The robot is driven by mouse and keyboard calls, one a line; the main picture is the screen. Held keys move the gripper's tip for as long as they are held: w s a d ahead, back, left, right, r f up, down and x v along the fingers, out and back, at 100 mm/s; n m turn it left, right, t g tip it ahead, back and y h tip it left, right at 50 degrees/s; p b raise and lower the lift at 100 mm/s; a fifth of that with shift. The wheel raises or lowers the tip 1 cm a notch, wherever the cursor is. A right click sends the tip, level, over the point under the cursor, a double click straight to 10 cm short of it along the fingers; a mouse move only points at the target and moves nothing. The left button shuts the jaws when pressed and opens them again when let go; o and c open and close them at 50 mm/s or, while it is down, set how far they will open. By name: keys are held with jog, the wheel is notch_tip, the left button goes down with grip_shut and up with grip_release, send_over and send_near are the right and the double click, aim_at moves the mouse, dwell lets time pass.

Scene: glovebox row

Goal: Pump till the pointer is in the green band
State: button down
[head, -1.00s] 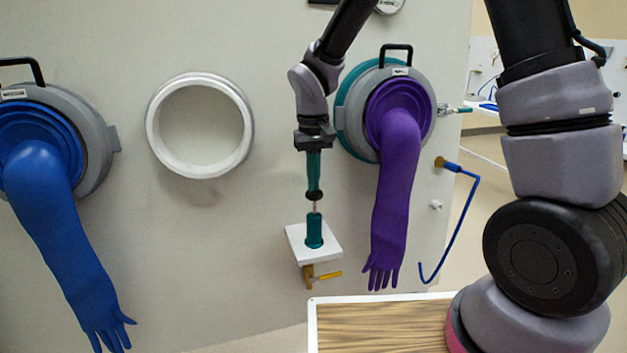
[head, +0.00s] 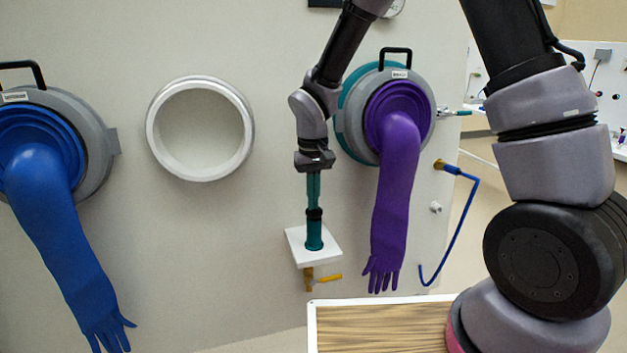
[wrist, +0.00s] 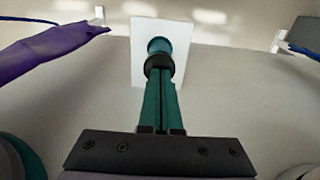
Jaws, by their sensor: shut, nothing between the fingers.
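A teal pump (head: 314,236) stands upright on a small white shelf (head: 328,250) on the wall. Its black knob (head: 314,214) is down close against the pump's body, with no rod showing between them. My gripper (head: 313,203) points straight down, its long teal fingers shut together and empty, with the tips at the knob's top. In the wrist view the fingers (wrist: 160,80) end at the black knob (wrist: 159,65), with the teal pump body and white shelf (wrist: 144,35) beyond. A round pale dial (head: 393,8) is cut off at the top edge; its pointer and green band cannot be read.
A purple glove (head: 393,200) hangs right of the pump, a blue glove (head: 60,235) far left. A white ring port (head: 160,105) lies between. A brass valve with a yellow lever (head: 330,277) sits below the shelf. A blue hose (head: 465,235) hangs at right.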

notch_tip(320, 180, up, 14)
dwell(0.5)
dwell(1.6)
